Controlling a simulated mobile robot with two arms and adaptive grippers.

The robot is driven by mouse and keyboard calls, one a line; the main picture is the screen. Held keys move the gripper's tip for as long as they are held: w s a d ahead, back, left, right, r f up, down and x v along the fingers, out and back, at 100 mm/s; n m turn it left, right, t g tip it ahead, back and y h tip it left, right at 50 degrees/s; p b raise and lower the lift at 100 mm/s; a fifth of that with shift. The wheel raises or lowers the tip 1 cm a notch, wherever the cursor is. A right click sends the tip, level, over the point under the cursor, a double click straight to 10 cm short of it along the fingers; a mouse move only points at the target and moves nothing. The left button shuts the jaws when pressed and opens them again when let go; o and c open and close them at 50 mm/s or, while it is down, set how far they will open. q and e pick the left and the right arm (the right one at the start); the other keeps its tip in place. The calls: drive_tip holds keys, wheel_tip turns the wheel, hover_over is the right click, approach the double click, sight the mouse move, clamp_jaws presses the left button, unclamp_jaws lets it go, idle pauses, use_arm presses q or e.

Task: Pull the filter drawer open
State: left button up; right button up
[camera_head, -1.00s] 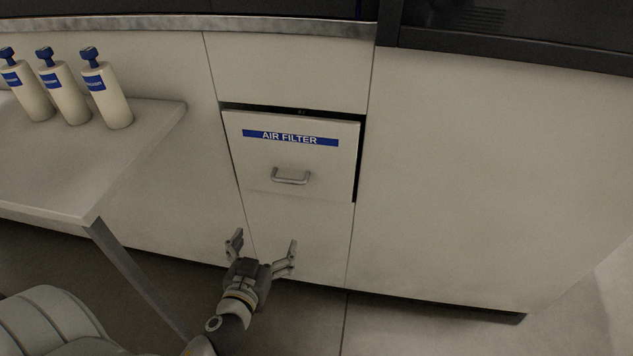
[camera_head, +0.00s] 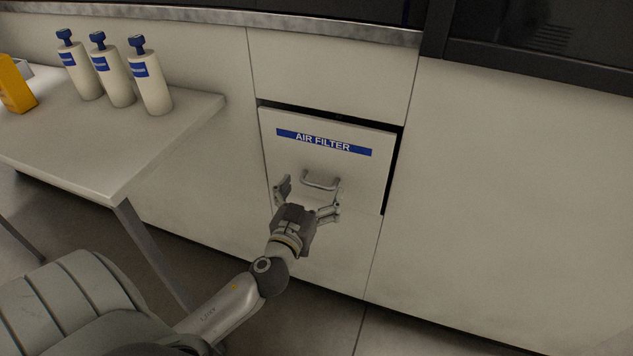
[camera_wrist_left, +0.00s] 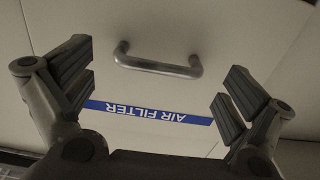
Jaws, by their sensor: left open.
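The filter drawer (camera_head: 290,158) has a pale front with a blue AIR FILTER label (camera_head: 323,141) and stands slightly out from the cabinet, with a dark gap along its top and right side. Its metal bar handle (camera_head: 320,183) is below the label. My left gripper (camera_head: 309,188) is open and empty, its fingers spread to either side of the handle in the head view. In the left wrist view, the handle (camera_wrist_left: 158,66) lies between and beyond the fingers (camera_wrist_left: 158,88), apart from both. The label (camera_wrist_left: 150,111) appears upside down there. My right gripper is not in view.
A pale table (camera_head: 150,150) stands on the left, bearing several white bottles with blue caps (camera_head: 150,85) and a yellow object (camera_head: 14,85). A table leg (camera_head: 150,250) is left of my arm. The cabinet front (camera_head: 500,200) right of the drawer is clear.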

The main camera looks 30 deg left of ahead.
use_arm(q)
drive_tip(key=shift+x, duration=1.1)
drive_tip(key=shift+c, duration=0.3)
drive_tip(key=c, duration=1.4)
